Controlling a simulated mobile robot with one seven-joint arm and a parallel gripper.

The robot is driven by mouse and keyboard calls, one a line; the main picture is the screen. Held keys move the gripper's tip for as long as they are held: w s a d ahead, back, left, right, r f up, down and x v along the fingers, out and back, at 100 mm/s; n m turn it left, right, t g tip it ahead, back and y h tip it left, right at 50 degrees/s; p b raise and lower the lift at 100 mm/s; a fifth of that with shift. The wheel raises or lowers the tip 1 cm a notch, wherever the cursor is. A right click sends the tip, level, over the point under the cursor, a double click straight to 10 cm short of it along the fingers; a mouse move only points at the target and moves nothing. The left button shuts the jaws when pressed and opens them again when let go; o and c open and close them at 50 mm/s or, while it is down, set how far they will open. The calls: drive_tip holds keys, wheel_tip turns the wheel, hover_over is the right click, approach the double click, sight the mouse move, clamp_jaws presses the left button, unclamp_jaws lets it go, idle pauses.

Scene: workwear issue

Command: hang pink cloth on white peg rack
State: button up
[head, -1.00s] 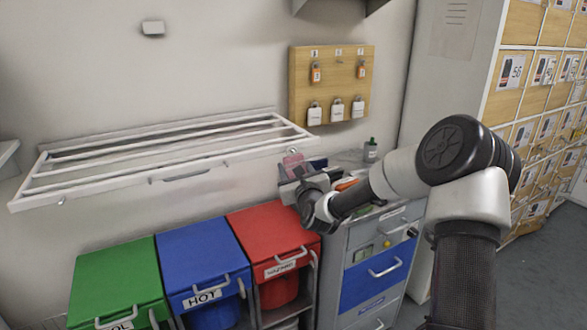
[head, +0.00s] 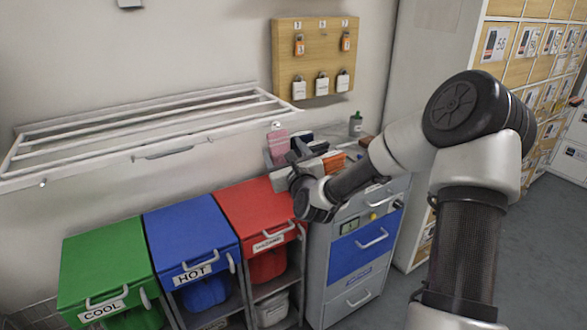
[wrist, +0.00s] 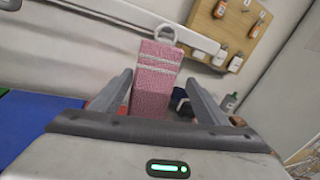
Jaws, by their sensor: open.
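The pink cloth (wrist: 154,80) has pale stripes and a pale loop (wrist: 165,34) on top. In the wrist view it is upright, its loop in front of the white rail. In the head view the cloth (head: 279,143) is below the right end of the white peg rack (head: 100,161), under a small pale peg or loop (head: 276,125). I cannot tell whether the loop is around a peg. My gripper (wrist: 160,78) is open, one finger on each side of the cloth, with gaps visible. In the head view my gripper (head: 286,158) partly hides the cloth's lower end.
Green (head: 104,262), blue (head: 190,235) and red (head: 257,212) lidded bins stand below the rack. A grey drawer cabinet (head: 335,285) with a cluttered top is below my gripper. A wooden padlock board (head: 315,60) hangs behind. Lockers (head: 500,75) stand right; floor there is clear.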

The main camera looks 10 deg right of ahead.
drive_tip(key=s, duration=1.1)
drive_tip(key=s+a+n+g+y+p, duration=0.25)
drive_tip(key=a+n+g, duration=0.5)
drive_tip(key=n, duration=0.85)
drive_tip(key=s+a+r+n+g+h+p, duration=0.25)
drive_tip(key=s+a+r+n, duration=0.45)
drive_tip(key=n, duration=0.6)
drive_tip(key=s+d+r+n+g+p, duration=0.2)
drive_tip(key=s+r+n, duration=0.5)
drive_tip(key=s, duration=0.5)
drive_tip(key=s+d+r+m+h+p, duration=0.1)
drive_tip(key=s+d+m+p, duration=0.2)
drive_tip(key=s+d, duration=0.7)
drive_tip(key=shift+d+r, duration=0.3)
drive_tip(key=shift+r, duration=0.1)
